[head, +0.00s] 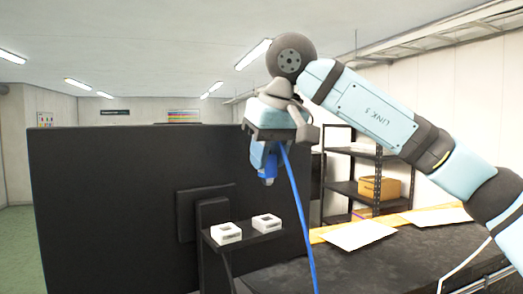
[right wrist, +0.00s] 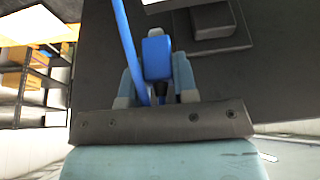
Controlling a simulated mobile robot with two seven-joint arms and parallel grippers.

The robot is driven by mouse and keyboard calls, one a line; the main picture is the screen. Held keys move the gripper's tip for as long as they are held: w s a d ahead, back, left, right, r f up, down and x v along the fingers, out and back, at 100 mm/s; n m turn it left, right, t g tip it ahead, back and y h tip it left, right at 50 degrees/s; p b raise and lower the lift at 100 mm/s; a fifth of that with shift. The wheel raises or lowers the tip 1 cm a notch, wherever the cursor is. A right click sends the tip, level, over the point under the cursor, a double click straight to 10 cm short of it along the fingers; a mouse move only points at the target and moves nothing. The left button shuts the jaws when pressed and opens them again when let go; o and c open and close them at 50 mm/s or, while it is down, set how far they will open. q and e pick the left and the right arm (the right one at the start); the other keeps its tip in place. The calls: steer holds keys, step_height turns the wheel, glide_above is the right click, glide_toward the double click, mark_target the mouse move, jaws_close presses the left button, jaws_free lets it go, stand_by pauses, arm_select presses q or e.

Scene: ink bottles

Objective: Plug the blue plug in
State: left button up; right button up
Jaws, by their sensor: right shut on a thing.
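My right gripper (head: 266,172) points down, raised above the small black shelf, and is shut on the blue plug (head: 270,160). In the right wrist view the blue plug (right wrist: 157,58) sits between the fingers. Its blue cable (head: 297,212) hangs down past the shelf's right side. Two white sockets with dark square openings stand side by side on the small black shelf: a left one (head: 225,233) and a right one (head: 266,222). The plug is apart from both. The plug's front end is partly hidden by the fingers. My left gripper is not in view.
A large black panel (head: 110,200) stands behind and left of the sockets. To the right is a dark worktop (head: 345,272) with white sheets (head: 358,234). A shelf rack (head: 345,168) with a cardboard box (head: 379,188) stands farther back. The air between plug and sockets looks clear.

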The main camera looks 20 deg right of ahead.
mark_target(271, 173)
steer(key=shift+s+a+f+b, duration=0.1)
steer(key=shift+a+f+b, duration=0.05)
steer(key=shift+f+b, duration=0.65)
step_height(271, 173, down, 3)
steer(key=shift+f+b, duration=0.15)
steer(key=shift+b, duration=1.05)
steer(key=shift+f, duration=0.35)
steer(key=shift+f, duration=0.85)
stand_by(1.4)
steer(key=o, duration=1.4)
